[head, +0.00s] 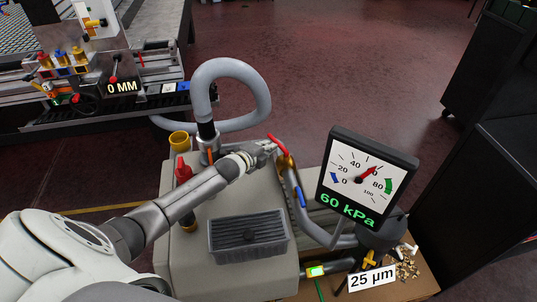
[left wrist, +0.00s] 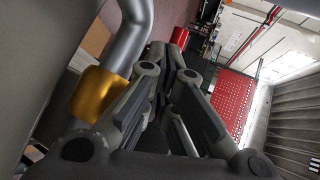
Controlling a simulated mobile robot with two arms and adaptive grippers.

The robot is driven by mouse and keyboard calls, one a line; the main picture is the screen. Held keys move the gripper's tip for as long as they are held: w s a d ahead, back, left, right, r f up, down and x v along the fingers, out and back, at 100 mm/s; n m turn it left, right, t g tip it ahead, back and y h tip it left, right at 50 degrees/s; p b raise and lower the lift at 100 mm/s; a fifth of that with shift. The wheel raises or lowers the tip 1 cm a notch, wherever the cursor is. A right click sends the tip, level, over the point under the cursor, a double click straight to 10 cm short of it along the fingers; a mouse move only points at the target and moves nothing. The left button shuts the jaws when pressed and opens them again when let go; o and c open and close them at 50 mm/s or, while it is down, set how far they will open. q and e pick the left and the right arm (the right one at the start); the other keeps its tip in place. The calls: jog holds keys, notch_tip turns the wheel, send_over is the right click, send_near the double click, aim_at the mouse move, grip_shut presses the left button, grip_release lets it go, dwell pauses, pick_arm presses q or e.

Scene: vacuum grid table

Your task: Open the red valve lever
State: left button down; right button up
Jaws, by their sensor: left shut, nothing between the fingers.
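The red valve lever (head: 278,143) sits on a brass valve fitting (head: 284,160) at the far right edge of the beige pump housing, tilted up to the left. My left gripper (head: 267,149) is shut and empty, its fingertips close beside the lever; I cannot tell whether they touch. In the left wrist view the closed fingers (left wrist: 178,55) point at a red cylindrical end (left wrist: 180,36), apparently the lever, just beyond the tips. A brass collar (left wrist: 94,93) on a grey pipe shows to the left there. My right gripper is not in view.
A gauge (head: 366,180) reading 60 kPa stands right of the valve. A grey hose (head: 262,95) loops behind the pump housing (head: 178,255). A dark ribbed box (head: 248,236) sits on the housing. A red-topped fitting (head: 183,170) stands left of my arm. A 25 µm sign (head: 372,278) is front right.

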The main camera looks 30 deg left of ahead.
pick_arm(q)
jog(key=shift+w+a, duration=0.1)
jog(key=shift+w, duration=0.9)
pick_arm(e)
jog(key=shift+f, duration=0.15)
pick_arm(q)
jog(key=shift+w, duration=0.15)
